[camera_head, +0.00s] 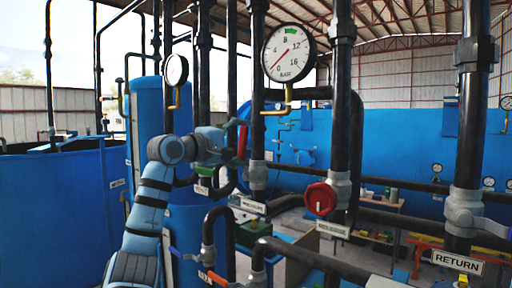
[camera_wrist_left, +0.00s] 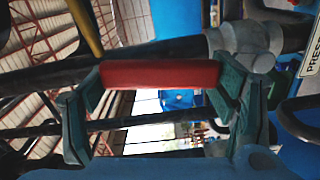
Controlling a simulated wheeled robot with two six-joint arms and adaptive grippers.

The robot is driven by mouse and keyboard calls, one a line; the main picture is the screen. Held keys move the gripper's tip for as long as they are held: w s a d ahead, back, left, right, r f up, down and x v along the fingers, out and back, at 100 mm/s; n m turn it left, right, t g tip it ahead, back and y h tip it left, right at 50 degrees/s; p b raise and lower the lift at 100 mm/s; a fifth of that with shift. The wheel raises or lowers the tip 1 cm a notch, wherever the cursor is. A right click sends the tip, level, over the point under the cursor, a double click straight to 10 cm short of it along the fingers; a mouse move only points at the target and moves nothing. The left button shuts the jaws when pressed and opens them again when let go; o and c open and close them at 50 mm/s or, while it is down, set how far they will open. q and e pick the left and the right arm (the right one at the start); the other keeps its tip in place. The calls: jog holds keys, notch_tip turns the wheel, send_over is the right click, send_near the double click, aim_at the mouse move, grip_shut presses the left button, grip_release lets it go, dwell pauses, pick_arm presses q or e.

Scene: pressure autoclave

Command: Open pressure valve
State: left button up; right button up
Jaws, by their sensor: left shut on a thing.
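My left gripper (camera_head: 235,142) is shut on a red lever handle (camera_head: 242,141) beside the dark vertical pipes. In the left wrist view, the red handle (camera_wrist_left: 160,74) lies crosswise between the two green fingers of my left gripper (camera_wrist_left: 165,80). A grey valve body (camera_wrist_left: 245,40) sits on a pipe next to the handle, near a white label that begins with "PRESS" (camera_wrist_left: 314,52). In the head view, a grey valve body (camera_head: 257,175) is on the pipe just right of the handle, above a small label (camera_head: 253,205). My right gripper is not in view.
A round red knob (camera_head: 320,199) is on the pipe to the right. A large gauge (camera_head: 289,52) and a smaller gauge (camera_head: 176,70) stand above. Another grey valve (camera_head: 464,210) is above the RETURN label (camera_head: 458,262). Dark pipes crowd the space around the arm.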

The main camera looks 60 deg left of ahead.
pick_arm(q)
jog(key=shift+s+a+n, duration=0.25)
jog(key=shift+a+n, duration=0.6)
jog(key=shift+n, duration=0.15)
jog(key=o, duration=1.7)
jog(key=shift+a, duration=0.1)
jog(key=shift+r, duration=0.1)
